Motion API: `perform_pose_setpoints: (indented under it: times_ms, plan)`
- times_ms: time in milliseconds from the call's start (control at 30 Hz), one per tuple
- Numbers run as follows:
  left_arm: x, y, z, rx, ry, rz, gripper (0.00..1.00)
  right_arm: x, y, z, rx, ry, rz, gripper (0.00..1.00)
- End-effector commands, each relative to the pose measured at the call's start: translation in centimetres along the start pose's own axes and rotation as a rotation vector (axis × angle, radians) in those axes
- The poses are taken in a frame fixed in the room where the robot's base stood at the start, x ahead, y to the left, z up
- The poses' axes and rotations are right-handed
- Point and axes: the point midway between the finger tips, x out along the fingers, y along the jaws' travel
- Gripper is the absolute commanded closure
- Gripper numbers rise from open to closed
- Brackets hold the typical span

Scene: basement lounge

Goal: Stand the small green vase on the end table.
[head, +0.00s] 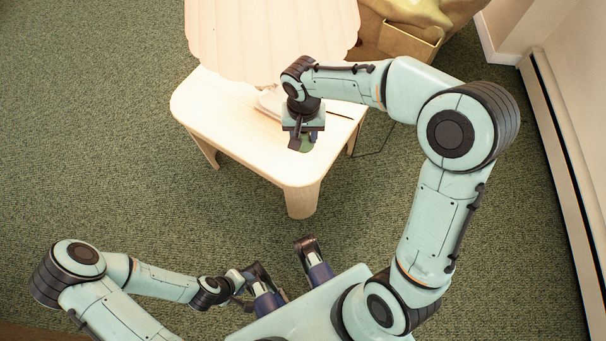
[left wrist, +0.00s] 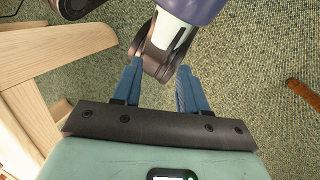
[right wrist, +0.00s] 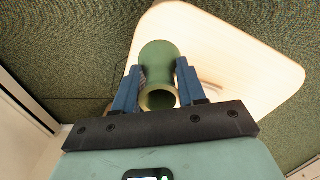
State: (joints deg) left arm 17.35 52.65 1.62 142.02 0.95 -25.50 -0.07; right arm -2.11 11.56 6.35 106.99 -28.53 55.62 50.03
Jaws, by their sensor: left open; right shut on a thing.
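The small green vase (right wrist: 158,56) is between the fingers of my right gripper (right wrist: 158,68), which is shut on it. Its round open mouth faces the right wrist camera. In the head view only a bit of the vase (head: 307,146) shows below the right gripper (head: 303,138). It is over the front right part of the pale wooden end table (head: 225,115). I cannot tell whether its base touches the top. My left gripper (left wrist: 160,68) is open and empty, low in front of the table, with a purple and dark part of my own body beyond its fingers.
A large pale scalloped lampshade (head: 265,35) covers the back of the table, with a pale base (head: 270,101) beside my right gripper. The table's left and front top is clear. A yellowish bag or box (head: 405,38) stands behind. A wall with a baseboard heater (head: 570,150) is at right.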

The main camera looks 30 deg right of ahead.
Motion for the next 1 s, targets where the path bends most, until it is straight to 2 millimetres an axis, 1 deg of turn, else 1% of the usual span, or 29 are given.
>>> perform_pose_setpoints:
  times_ms: [33, 133, 167, 233, 267, 600, 700, 800, 1000]
  plan:
    - [1.0, -0.2, -0.2, 0.0, 0.003, 0.0, 0.57, -0.1, 0.1, 0.3, 0.02, -0.001, -0.006, 0.94]
    - [1.4, -0.4, -0.5, 0.0, 0.01, 0.001, 0.57, -0.6, 0.3, 0.8, 0.043, -0.007, -0.01, 0.94]
    - [1.5, -0.4, -0.6, 0.0, 0.013, 0.001, 0.57, -0.4, 0.4, 0.9, 0.047, -0.009, -0.01, 0.94]
    - [1.8, -0.5, -1.1, -0.001, 0.026, 0.001, 0.57, 0.5, 0.4, 0.9, 0.051, -0.011, -0.01, 0.94]
    - [1.9, -0.6, -1.4, -0.001, 0.033, 0.0, 0.57, 1.1, 0.4, 0.9, 0.051, -0.012, -0.009, 0.94]
    - [4.2, -1.6, -5.5, -0.011, 0.142, -0.005, 0.57, 10.4, 0.3, 1.0, 0.049, -0.014, -0.008, 0.94]
    - [4.6, -1.8, -6.6, -0.014, 0.172, -0.007, 0.57, 12.6, 0.3, 1.0, 0.049, -0.013, -0.008, 0.94]
    - [4.8, -2.0, -7.3, -0.015, 0.191, -0.008, 0.57, 13.9, 0.3, 1.0, 0.05, -0.01, -0.009, 0.94]
    - [5.0, -2.1, -7.9, -0.016, 0.208, -0.009, 0.57, 15.1, 0.2, 1.0, 0.049, -0.009, -0.01, 0.94]
